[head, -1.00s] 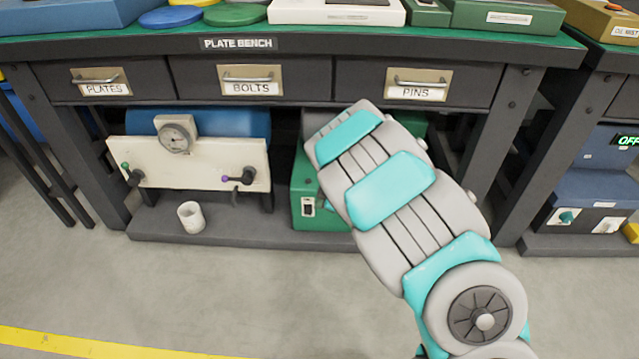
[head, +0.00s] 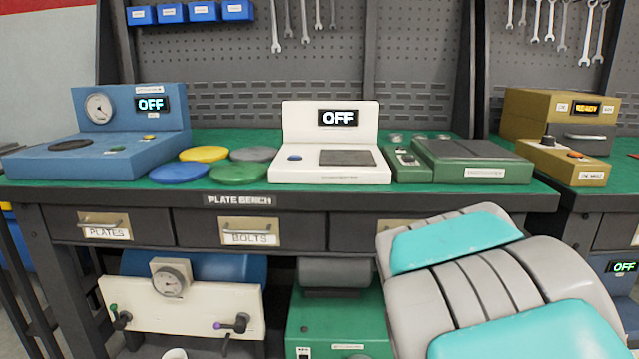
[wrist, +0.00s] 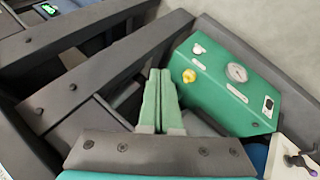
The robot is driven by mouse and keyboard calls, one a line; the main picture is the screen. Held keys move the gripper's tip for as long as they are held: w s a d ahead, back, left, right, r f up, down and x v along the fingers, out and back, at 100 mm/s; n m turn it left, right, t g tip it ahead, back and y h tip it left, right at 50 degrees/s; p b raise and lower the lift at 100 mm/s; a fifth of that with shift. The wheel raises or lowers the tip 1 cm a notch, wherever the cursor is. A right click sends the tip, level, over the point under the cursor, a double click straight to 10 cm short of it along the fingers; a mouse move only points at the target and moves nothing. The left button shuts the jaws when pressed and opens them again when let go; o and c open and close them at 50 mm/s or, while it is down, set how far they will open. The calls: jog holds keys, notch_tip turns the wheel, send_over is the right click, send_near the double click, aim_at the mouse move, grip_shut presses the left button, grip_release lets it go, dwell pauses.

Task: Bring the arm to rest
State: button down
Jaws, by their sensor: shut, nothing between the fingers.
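My arm (head: 500,280), grey with teal panels, fills the lower right of the head view, in front of the bench. Its end is out of that view. In the wrist view my gripper (wrist: 160,75) shows two green fingers side by side, closed together with nothing between them. Beyond the fingers lie dark bench frame parts. A green box (wrist: 222,90) with a gauge and a yellow knob is to the right of the fingers. I cannot tell whether the fingers touch anything.
The plate bench (head: 240,199) spans the head view. On it stand a blue tester (head: 90,160), coloured discs (head: 203,154), a white unit reading OFF (head: 330,150) and a green unit (head: 472,162). A brown unit reading READY (head: 560,110) stands on the bench at right.

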jog(key=s+a+m+g+y, duration=0.1)
jog(key=s+a, duration=0.3)
jog(key=s, duration=0.7)
jog(key=s+a+m+g+y+p, duration=0.1)
jog(key=s+a+g, duration=0.3)
jog(key=s, duration=0.7)
jog(key=s+a+r+m+g+y, duration=0.1)
jog(key=s+a+g+y, duration=0.1)
jog(key=s, duration=0.9)
jog(key=a+y, duration=0.1)
jog(key=a, duration=0.1)
jog(key=shift+a+g+y+p, duration=0.3)
jog(key=shift+a, duration=0.05)
